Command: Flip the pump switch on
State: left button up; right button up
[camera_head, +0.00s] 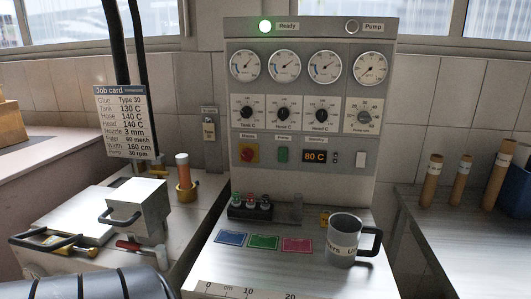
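The grey control panel (310,80) stands at the back middle. Its Pump lamp (352,26) at top right is unlit. The Ready lamp (265,26) glows green. A dial (363,116) sits above the white switch. Neither gripper is in view.
A grey mug (344,240) stands on the steel bench before the panel, near coloured cards (263,242) and small bottles (250,207). A metal box with handle (136,211) is left. Tubes (461,178) stand right. A dark ribbed cylinder (85,285) fills the bottom left.

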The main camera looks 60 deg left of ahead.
aim_at(282, 151)
jog(key=u, duration=1.9)
